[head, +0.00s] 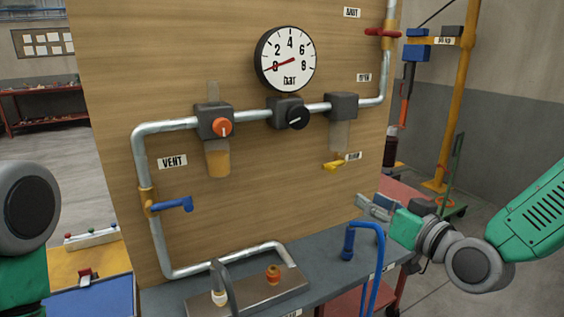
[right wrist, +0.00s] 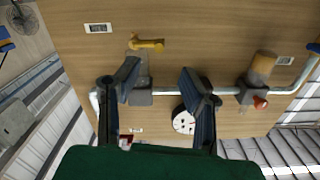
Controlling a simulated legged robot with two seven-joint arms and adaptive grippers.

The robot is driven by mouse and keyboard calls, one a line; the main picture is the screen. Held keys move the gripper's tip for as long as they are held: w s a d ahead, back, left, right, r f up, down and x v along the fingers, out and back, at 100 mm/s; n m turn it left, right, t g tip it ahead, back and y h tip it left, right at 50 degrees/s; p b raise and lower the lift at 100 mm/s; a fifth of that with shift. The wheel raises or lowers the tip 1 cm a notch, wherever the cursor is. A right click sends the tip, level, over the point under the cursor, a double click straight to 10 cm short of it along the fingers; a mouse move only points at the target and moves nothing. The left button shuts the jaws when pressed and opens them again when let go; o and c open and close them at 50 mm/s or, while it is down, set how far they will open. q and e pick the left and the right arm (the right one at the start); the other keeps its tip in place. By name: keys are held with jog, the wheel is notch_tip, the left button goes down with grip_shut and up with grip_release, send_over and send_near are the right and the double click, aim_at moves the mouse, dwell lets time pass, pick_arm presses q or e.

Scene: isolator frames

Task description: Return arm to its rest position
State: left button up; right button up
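My right arm comes in from the right in the head view, and its gripper (head: 374,206) is in front of the lower right of the wooden panel (head: 130,75), above the grey bench. In the right wrist view my right gripper (right wrist: 160,82) has its two dark fingers spread wide with nothing between them. The panel, pipe and yellow lever (right wrist: 147,44) appear beyond the fingers, upside down. Of my left arm, only a green and dark grey part (head: 28,205) shows at the left edge in the head view; its gripper is out of the picture.
The panel carries a gauge (head: 286,59) reading near 0, a blue lever (head: 172,204), an orange knob (head: 221,127), a yellow lever (head: 333,165) and a red valve handle (head: 383,33).

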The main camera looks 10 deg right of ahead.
jog(key=s+f+g+h, duration=0.1)
jog(key=s+f+g, duration=0.25)
jog(key=f, duration=0.55)
jog(key=s+a+f+g+h, duration=0.1)
jog(key=s+f+g, duration=0.1)
jog(key=s+f, duration=0.45)
jog(key=s+f+g+h, duration=0.1)
jog(key=s+f+g, duration=0.2)
jog(key=f, duration=0.7)
pick_arm(q)
jog(key=shift+f+b, duration=0.8)
jog(key=shift+f, duration=0.05)
pick_arm(e)
jog(key=s+d+f+g+h, duration=0.1)
jog(key=s+d+f+g, duration=0.1)
jog(key=s+f, duration=0.4)
jog(key=s+d+f+m+g+h, duration=0.1)
jog(key=s+f+g, duration=0.4)
jog(key=s, duration=0.9)
jog(key=shift+s+d+f+h, duration=0.4)
jog(key=shift+d+f+h, duration=0.1)
jog(key=shift+d+f, duration=0.25)
pick_arm(q)
jog(key=shift+c, duration=0.4)
pick_arm(e)
jog(key=shift+w+g, duration=0.15)
jog(key=shift+g, duration=0.1)
